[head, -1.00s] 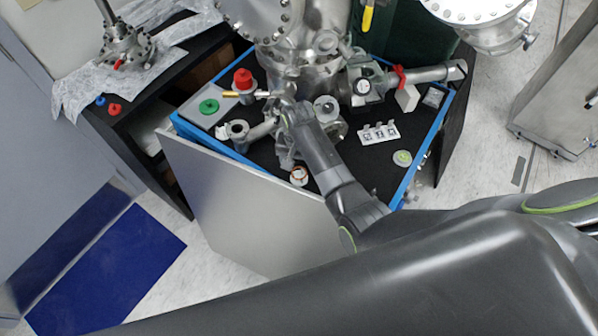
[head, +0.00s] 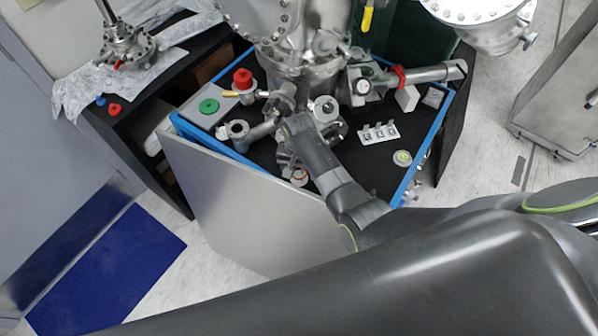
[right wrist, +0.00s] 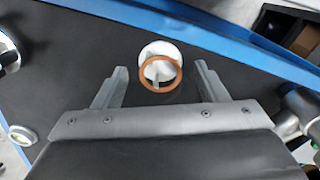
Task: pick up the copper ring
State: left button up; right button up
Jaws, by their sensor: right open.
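The copper ring (right wrist: 161,92) is a thin orange-brown loop in the right wrist view, lying on or leaning against a white round piece (right wrist: 153,49) on the black tabletop. In the head view the copper ring (head: 299,174) is small near the table's front edge and partly covered by my gripper. My right gripper (right wrist: 160,70) is open, with one finger on each side of the ring and no visible contact. In the head view the right gripper (head: 288,162) is small and partly hidden by its own wrist. My left gripper is not in view.
The black table (head: 365,170) has a blue rim (head: 421,152). A steel vacuum chamber (head: 300,60) stands behind my gripper. A steel elbow pipe (head: 250,133) is to the left. A white bracket (head: 379,134) and a round disc (head: 402,158) lie to the right.

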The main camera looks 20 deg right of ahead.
dwell(0.3)
jog(key=shift+f, duration=0.1)
jog(key=c, duration=1)
jog(key=shift+o, duration=0.2)
